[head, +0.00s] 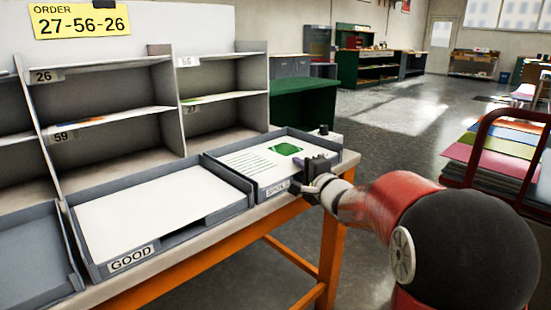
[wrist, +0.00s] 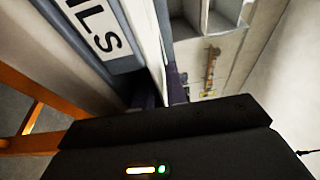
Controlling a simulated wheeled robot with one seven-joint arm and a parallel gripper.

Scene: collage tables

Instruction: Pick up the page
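The page (head: 268,160) is white with printed lines and a green shape. It lies in the right-hand grey tray (head: 239,164) on the table. My gripper (head: 312,178) is at the front right of that tray, by the page's right edge, and covers part of the tray's front wall. In the wrist view two dark fingers (wrist: 162,93) show close together, with a narrow pale strip between them. I cannot tell whether they grip the page. The tray label, ending in "ILS" (wrist: 97,25), is close by in the wrist view.
A tray labelled GOOD (head: 131,258) with white sheets (head: 155,210) stands to the left, with an empty-looking tray (head: 30,265) beyond it. Numbered shelves (head: 110,150) rise behind. A cart with coloured sheets (head: 495,160) stands at the right. Open floor (head: 400,125) lies behind.

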